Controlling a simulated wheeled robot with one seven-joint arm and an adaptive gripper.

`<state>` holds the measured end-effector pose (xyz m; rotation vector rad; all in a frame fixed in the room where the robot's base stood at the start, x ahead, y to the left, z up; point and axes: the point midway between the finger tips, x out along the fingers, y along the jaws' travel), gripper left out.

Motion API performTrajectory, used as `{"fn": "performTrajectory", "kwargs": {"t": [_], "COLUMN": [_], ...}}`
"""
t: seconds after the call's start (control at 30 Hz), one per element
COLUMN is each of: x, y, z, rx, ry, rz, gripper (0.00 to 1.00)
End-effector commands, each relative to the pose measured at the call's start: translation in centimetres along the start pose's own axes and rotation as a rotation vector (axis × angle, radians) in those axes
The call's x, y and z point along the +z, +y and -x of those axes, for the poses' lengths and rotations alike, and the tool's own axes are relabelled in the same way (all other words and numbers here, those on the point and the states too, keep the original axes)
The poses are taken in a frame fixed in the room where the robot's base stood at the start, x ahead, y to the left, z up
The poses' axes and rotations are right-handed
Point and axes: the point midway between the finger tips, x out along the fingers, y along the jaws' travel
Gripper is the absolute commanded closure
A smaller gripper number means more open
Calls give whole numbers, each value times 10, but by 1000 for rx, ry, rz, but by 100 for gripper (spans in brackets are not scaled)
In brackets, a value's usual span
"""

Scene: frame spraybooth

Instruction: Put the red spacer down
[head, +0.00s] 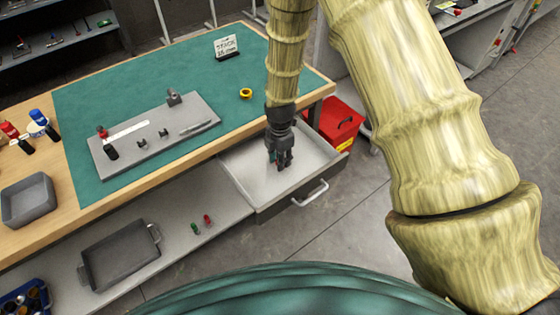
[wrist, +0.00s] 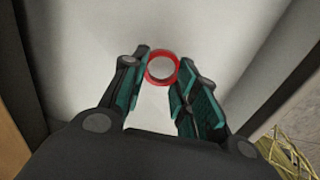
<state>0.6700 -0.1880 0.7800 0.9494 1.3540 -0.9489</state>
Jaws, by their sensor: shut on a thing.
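The red spacer (wrist: 149,79) is a red ring. In the wrist view it sits between the fingertips of my gripper (wrist: 161,75), which is shut on it. Behind it is the pale floor of the open drawer (wrist: 90,40). In the head view my gripper (head: 279,160) points down over or inside the open drawer (head: 242,180) under the bench. The spacer is too small or hidden to make out there. I cannot tell whether it touches the drawer floor.
A yellow ring (head: 246,93) lies on the green mat (head: 120,72) near a small sign (head: 226,47). A grey fixture plate (head: 150,150) is on the mat. A red box (head: 345,122) stands right of the drawer. A grey tray (head: 122,254) rests on the lower shelf.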

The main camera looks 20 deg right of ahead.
Motion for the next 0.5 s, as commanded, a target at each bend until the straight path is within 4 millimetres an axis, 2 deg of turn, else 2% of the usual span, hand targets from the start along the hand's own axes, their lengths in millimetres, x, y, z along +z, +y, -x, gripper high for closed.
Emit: {"fn": "performTrajectory", "kwargs": {"t": [0.2, 0.5], "x": [0, 0], "y": [0, 0], "z": [-18, -21], "rx": [0, 0], "ry": [-1, 0], "rz": [0, 0], "gripper": [92, 92]}}
